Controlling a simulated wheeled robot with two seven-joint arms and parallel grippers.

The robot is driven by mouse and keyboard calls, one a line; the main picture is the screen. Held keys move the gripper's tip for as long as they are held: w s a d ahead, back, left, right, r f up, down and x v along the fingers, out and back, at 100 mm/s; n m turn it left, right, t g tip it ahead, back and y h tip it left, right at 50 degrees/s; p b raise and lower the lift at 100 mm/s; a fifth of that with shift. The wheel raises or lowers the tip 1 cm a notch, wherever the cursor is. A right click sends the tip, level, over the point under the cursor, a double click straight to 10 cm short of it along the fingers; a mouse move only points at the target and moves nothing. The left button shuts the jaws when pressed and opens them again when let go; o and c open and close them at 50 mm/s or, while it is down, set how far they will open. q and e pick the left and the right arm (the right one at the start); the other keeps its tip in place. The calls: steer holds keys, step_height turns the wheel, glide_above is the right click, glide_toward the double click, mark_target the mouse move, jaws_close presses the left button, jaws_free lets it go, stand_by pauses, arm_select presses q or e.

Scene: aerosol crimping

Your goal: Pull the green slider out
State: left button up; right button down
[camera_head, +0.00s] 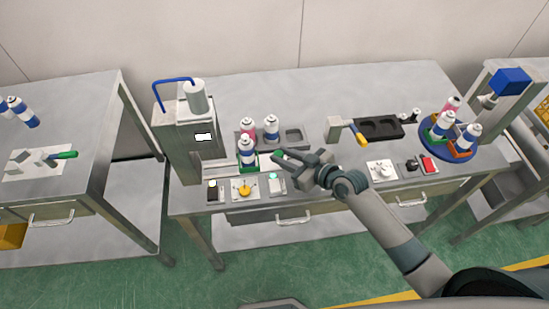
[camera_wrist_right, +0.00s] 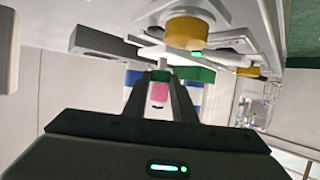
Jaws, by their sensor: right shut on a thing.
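The green slider (camera_head: 254,166) sits low at the front of the grey crimping machine (camera_head: 190,135), with a blue and white can (camera_head: 247,150) standing upright on it. My right gripper (camera_head: 279,157) reaches in from the right, its fingertips at the slider's right end. It is shut on the slider, though the arm partly hides the contact. In the right wrist view the gripper fingers (camera_wrist_right: 172,98) point at the green slider (camera_wrist_right: 196,74), and the grip itself is hard to make out. My left gripper is not in view.
A grey tray (camera_head: 293,136) with a pink can and a blue and white can stands behind. Button panels with a yellow knob (camera_head: 245,191) lie in front. A yellow-handled lever (camera_head: 357,134), a dark tray (camera_head: 367,122) and a blue turntable (camera_head: 465,153) with cans are to the right.

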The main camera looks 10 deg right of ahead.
steer(key=shift+d+b, duration=0.35)
steer(key=shift+d, duration=1)
steer(key=c, duration=1.5)
jaws_free()
steer(key=shift+d, duration=0.1)
steer(key=shift+o, duration=0.2)
steer(key=shift+d, duration=0.1)
steer(key=shift+s+d, duration=0.1)
steer(key=shift+s, duration=0.1)
steer(key=b+v, duration=0.4)
steer(key=v, duration=1.3)
